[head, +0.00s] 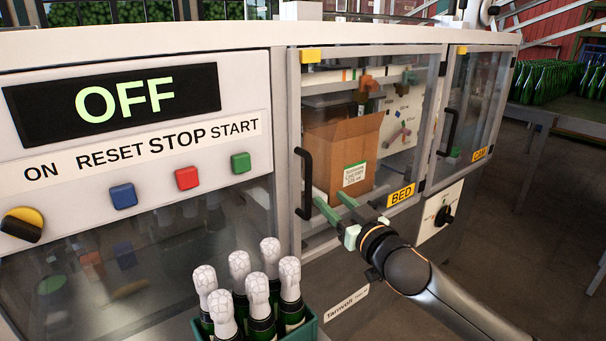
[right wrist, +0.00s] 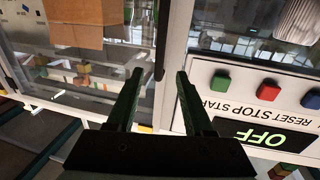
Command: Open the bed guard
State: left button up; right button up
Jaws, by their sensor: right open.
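The bed guard (head: 345,75) is a clear framed door with a yellow BED label (head: 401,195) at its lower right. It looks shut against the machine's frame. Its upright black handle (head: 304,184) is on the door's left side. My right gripper (head: 330,201) is open and empty in front of the guard's lower part, its fingertips just right of the handle's lower end. In the right wrist view the handle (right wrist: 159,50) shows between and beyond the two open fingers (right wrist: 158,76). I cannot tell whether a finger touches it. My left gripper is out of view.
A cardboard box (head: 345,150) stands behind the guard. The CAM guard (head: 478,100) is to its right. The control panel's display (head: 112,103) reads OFF, with buttons below. A green crate (head: 308,328) of foil-topped bottles stands at the front, left of my right arm.

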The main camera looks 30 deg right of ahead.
aim_at(310, 180)
jog(key=w, duration=0.4)
jog(key=w+d+p, duration=0.1)
jog(key=w, duration=0.2)
jog(key=w+p, duration=0.1)
jog(key=w, duration=0.3)
jog(key=shift+w+d, duration=0.15)
jog(key=shift+w, duration=0.2)
jog(key=shift+c, duration=0.4)
grip_shut()
dwell(0.7)
